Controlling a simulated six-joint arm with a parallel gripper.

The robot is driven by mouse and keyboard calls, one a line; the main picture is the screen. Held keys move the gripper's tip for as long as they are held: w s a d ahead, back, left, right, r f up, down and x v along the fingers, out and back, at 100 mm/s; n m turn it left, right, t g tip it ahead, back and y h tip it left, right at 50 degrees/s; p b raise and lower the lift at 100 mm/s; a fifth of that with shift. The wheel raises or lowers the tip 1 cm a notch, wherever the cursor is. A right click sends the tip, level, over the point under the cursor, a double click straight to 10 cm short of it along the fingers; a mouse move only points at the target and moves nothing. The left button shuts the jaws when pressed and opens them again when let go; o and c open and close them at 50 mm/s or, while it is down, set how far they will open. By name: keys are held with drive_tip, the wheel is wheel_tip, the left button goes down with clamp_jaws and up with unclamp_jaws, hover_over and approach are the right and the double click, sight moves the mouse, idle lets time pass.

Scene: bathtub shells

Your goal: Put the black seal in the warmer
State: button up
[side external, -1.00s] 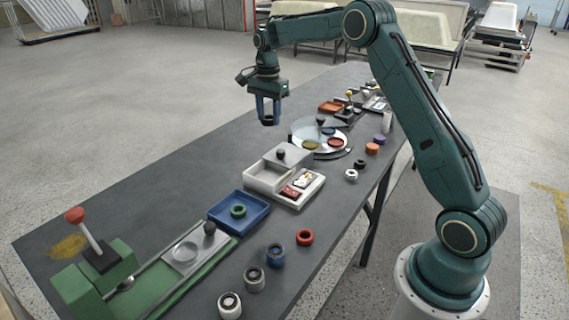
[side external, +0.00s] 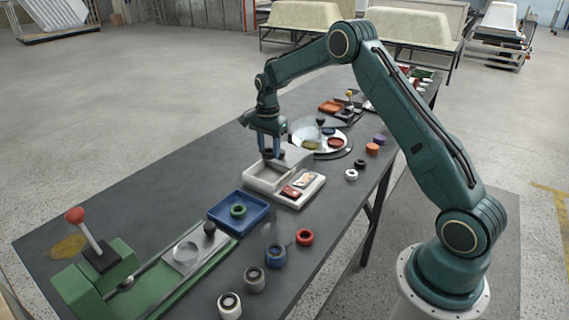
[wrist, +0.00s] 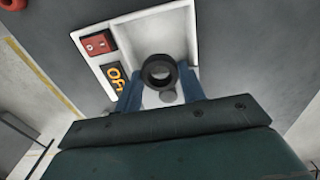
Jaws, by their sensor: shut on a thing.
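My gripper (side external: 269,152) is shut on a black seal (wrist: 158,71), a thick dark ring held between the blue fingertips. The warmer (side external: 262,187) is a white box with an open compartment on its left side and a lid pushed toward the back. The gripper is over the back part of the warmer. In the wrist view the seal appears in front of the pale warmer (wrist: 178,30), with the grey lid knob (wrist: 168,97) just below it. The seal's height above the box is hard to tell.
A red switch (side external: 290,192) and a display (side external: 305,180) sit on the warmer's right side. A blue tray (side external: 228,224) holding a green ring (side external: 238,211) stands in front. A round plate (side external: 322,142) with coloured rings lies behind. Several loose rings line the right edge.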

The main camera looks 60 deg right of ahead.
sight(269, 151)
drive_tip(key=shift+f, duration=2.3)
drive_tip(key=shift+f, duration=0.1)
drive_tip(key=shift+f, duration=2.05)
drive_tip(key=o, duration=1)
drive_tip(key=shift+f, duration=0.1)
drive_tip(key=shift+c, duration=0.2)
wheel_tip(269, 151, up, 12)
drive_tip(key=shift+r, duration=0.15)
